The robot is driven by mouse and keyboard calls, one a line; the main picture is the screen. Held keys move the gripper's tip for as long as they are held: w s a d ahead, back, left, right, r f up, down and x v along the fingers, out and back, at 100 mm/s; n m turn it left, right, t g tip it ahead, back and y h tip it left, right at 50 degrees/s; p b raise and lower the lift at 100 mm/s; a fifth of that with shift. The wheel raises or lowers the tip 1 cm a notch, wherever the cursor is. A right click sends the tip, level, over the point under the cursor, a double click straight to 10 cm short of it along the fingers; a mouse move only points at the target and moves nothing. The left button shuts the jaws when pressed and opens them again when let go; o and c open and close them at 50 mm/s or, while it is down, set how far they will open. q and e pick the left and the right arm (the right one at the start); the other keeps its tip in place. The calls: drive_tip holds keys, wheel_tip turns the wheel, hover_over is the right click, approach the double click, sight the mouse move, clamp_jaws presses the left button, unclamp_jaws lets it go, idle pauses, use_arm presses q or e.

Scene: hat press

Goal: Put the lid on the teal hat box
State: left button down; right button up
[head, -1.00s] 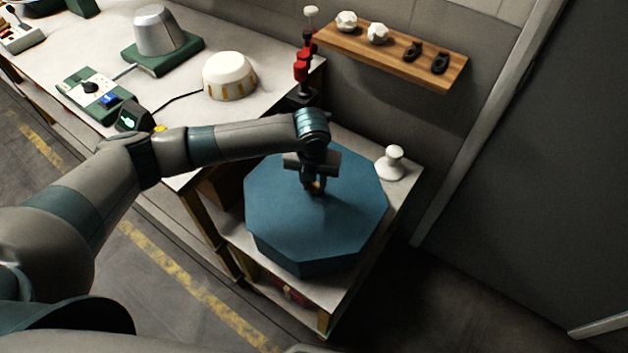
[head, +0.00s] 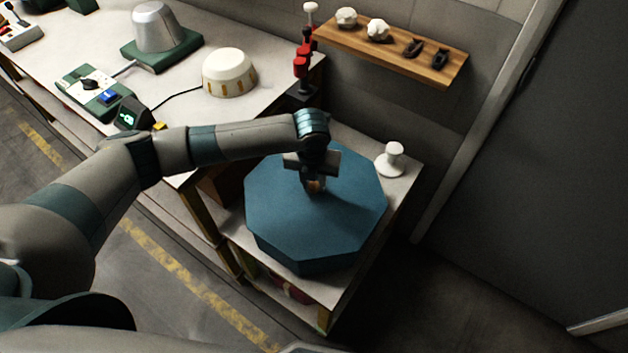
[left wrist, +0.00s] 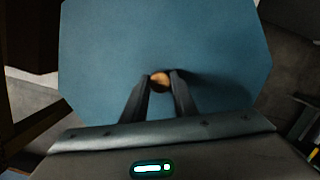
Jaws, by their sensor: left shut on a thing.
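The teal octagonal lid (head: 320,220) sits flat at the top of the teal hat box on the low side table; it also fills the upper part of the left wrist view (left wrist: 110,50). The box body (head: 300,266) shows only as a teal side below the lid, and I cannot tell the seam between them. My left gripper (head: 315,186) points down at the lid's middle and is shut on the lid's small round copper-brown knob, which shows between the fingers in the left wrist view (left wrist: 160,82). My right gripper is not in view.
A white stand (head: 391,160) is close behind the lid on the side table (head: 338,290). The long bench (head: 180,95) holds a white hat form (head: 229,72), a grey cone (head: 155,28) and a control box. A wooden shelf (head: 395,52) hangs on the wall above.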

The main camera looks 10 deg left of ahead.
use_arm(q)
drive_tip(key=c, duration=1.4)
unclamp_jaws()
drive_tip(key=shift+o, duration=0.2)
wheel_tip(320, 180, up, 17)
drive_tip(key=s+b, duration=0.2)
drive_tip(key=b, duration=0.1)
drive_tip(key=shift+s, duration=0.3)
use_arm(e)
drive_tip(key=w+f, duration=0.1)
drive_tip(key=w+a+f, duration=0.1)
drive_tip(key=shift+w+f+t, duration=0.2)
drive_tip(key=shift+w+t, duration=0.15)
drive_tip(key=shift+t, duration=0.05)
use_arm(q)
drive_tip(key=shift+r, duration=0.1)
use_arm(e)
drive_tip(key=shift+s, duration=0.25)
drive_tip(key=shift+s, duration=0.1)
